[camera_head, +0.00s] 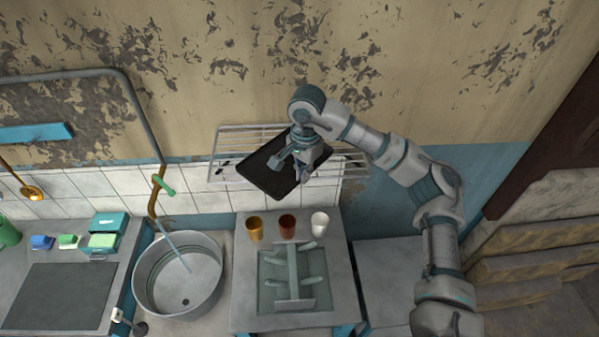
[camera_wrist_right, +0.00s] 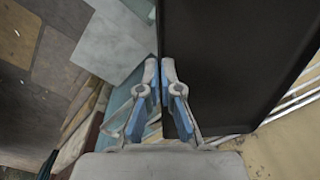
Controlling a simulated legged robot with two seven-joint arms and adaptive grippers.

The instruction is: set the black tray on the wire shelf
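The black tray (camera_head: 262,172) is at the wire shelf (camera_head: 232,140) on the wall, turned at an angle to it and overlapping its left and middle part. I cannot tell whether it touches the shelf's wires. My right gripper (camera_head: 302,168) is at the tray's right side. In the right wrist view, the right gripper's fingers (camera_wrist_right: 166,95) are close together with the edge of the tray (camera_wrist_right: 225,60) between them. Part of the tray is hidden behind the gripper in the head view. My left gripper is in neither view.
Below the shelf, an orange cup (camera_head: 254,229), a brown cup (camera_head: 287,226) and a white cup (camera_head: 319,224) stand on a grey-topped cabinet (camera_head: 243,300). A round metal basin (camera_head: 180,275) is to its left. The shelf's right end is free of objects.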

